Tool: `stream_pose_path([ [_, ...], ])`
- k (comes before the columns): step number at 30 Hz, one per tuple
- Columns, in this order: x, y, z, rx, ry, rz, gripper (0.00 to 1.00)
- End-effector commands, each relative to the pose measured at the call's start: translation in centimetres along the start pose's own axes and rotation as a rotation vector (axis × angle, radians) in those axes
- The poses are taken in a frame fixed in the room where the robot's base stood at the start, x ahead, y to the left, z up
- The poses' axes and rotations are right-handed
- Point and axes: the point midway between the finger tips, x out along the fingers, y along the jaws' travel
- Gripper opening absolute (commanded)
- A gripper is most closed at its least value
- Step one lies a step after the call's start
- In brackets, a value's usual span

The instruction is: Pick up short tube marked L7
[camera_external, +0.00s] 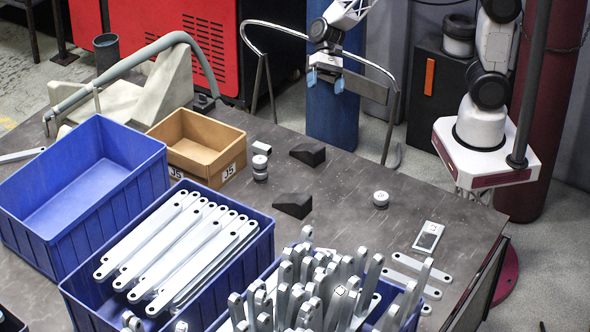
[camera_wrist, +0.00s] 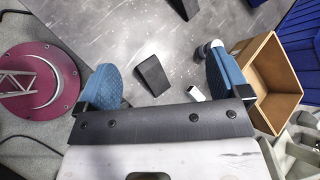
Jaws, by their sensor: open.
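In the wrist view a small white tube (camera_wrist: 195,93) shows just inside the right finger, near the box. No L7 mark is legible on it. My gripper (camera_external: 325,81) hangs high above the far part of the table, apart from everything. In the wrist view its two blue-padded fingers (camera_wrist: 163,78) are spread wide with nothing held between them. The right finger partly covers the round metal pieces behind it.
A cardboard box marked J5 (camera_external: 222,161) and an empty blue bin (camera_external: 22,222) stand left. Other blue bins hold metal bars (camera_external: 180,245). Two dark wedges (camera_external: 307,154) (camera_external: 293,205), stacked round pieces (camera_external: 260,170) and a round cap (camera_external: 381,200) stand on the table. A bent rail rises beyond.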

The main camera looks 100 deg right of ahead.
Motion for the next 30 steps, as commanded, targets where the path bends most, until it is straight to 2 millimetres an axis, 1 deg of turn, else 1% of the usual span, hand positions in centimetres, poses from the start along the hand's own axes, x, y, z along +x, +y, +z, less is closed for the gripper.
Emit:
stream_pose_path([
  [1, 0.5, -0.4, -1.4, 0.045, -0.011, -0.023, 0.94],
  [7, 2.4, -1.9, -6.5, 0.218, -0.054, -0.127, 0.94],
  [11, 3.5, -2.6, -10.0, 0.332, -0.079, -0.195, 0.94],
  [15, 4.7, -3.1, -14.1, 0.452, -0.102, -0.271, 0.94],
  [17, 5.2, -3.1, -15.8, 0.504, -0.111, -0.305, 0.94],
  [21, 6.3, -3.0, -20.0, 0.621, -0.129, -0.380, 0.94],
  [24, 6.9, -2.8, -22.7, 0.693, -0.140, -0.429, 0.94],
  [27, 7.4, -2.6, -24.7, 0.749, -0.148, -0.468, 0.94],
  [30, 7.7, -2.4, -26.0, 0.786, -0.152, -0.493, 0.94],
])
